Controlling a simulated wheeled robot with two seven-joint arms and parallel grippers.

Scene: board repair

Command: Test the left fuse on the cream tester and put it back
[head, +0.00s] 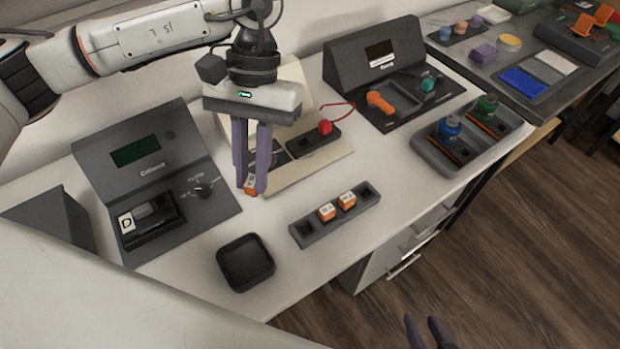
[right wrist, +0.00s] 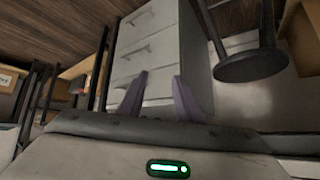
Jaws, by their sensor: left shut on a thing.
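My left gripper (head: 250,186) points down and is shut on a small orange fuse (head: 250,184) with a pale top. It holds the fuse in front of the cream tester (head: 312,170), whose back panel and part of its dark front piece are hidden by the gripper. A grey fuse rack (head: 362,205) lies nearer the table's front edge. It holds two orange fuses (head: 326,211) (head: 347,200) side by side, with empty slots at both ends. My right gripper (head: 428,332) is low, off the table's front; in the right wrist view (right wrist: 158,95) its fingers are apart and empty.
A dark grey device (head: 165,160) with a green screen stands left. A black square tray (head: 245,262) lies in front. Another dark device (head: 375,55) and a grey tray (head: 470,145) with bottles stand right. Drawers (right wrist: 145,50) are below the table.

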